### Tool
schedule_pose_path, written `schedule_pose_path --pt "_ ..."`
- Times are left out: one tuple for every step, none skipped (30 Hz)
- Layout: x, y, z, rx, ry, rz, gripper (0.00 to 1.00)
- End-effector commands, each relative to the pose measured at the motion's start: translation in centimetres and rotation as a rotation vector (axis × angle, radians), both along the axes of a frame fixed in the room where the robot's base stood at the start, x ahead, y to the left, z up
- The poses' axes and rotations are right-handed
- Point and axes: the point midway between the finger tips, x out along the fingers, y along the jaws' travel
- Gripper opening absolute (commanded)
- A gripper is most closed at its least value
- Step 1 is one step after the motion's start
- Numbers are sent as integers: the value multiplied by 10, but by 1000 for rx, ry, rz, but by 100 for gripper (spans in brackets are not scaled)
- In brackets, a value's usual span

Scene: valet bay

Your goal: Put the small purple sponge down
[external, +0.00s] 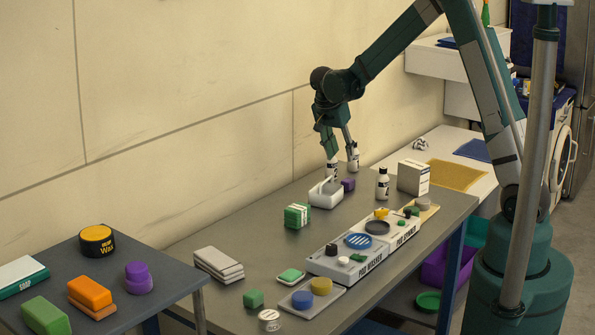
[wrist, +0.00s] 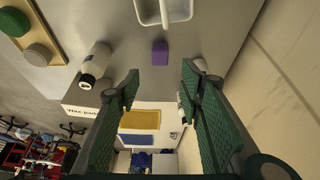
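The small purple sponge (external: 348,184) is a small block on the grey table, just right of a white tray (external: 325,201). In the wrist view the sponge (wrist: 160,53) sits just beyond the fingertips, close to the tray (wrist: 180,12). My gripper (external: 342,162) is above the table near the tray and sponge, pointing down. In the wrist view its fingers (wrist: 160,80) are wide apart with nothing between them. The sponge appears to rest on the table, apart from the fingers.
Dark-capped white bottles (external: 383,184) stand right of the sponge and by the wall. A white box (external: 413,177) is farther right.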

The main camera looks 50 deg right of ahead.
Motion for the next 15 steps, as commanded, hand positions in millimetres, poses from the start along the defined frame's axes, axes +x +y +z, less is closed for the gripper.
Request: schedule_pose_path --pt "0 0 0 0 0 0 37" --pt "0 0 0 0 0 0 37" --pt "0 0 0 0 0 0 37" --pt "0 0 0 0 0 0 37" --pt "0 0 0 0 0 0 37" --pt "0 0 0 0 0 0 37" --pt "0 0 0 0 0 0 37" --pt "0 0 0 0 0 0 37" --pt "0 0 0 0 0 0 37" --pt "0 0 0 0 -1 1 37" --pt "0 1 1 0 0 3 37" --pt "-1 1 2 1 0 7 37" --pt "-1 2 3 1 0 10 37" --pt "-2 3 4 2 0 15 37" --pt "-3 5 7 3 -1 23 37"
